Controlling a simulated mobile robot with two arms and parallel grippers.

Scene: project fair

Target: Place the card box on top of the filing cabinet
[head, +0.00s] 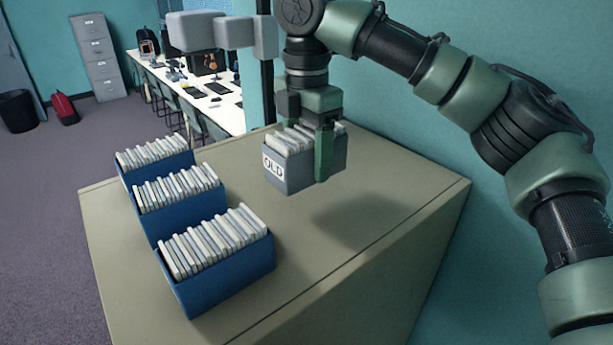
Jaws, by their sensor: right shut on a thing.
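A grey card box (290,172) labelled "OLD" and filled with white cards is held in my right gripper (318,150). The gripper comes down from above, and one finger shows against the near side of the box. The box hangs above the beige top of the filing cabinet (345,265), with a shadow on the surface to its lower right. I cannot see the far finger clearly. My left gripper is not in view.
Several blue boxes of cards stand in a row along the left of the cabinet top, the nearest blue box (222,280) at the front. The right part of the top is bare, beside the teal wall (520,285). A long white desk (205,105) stands behind.

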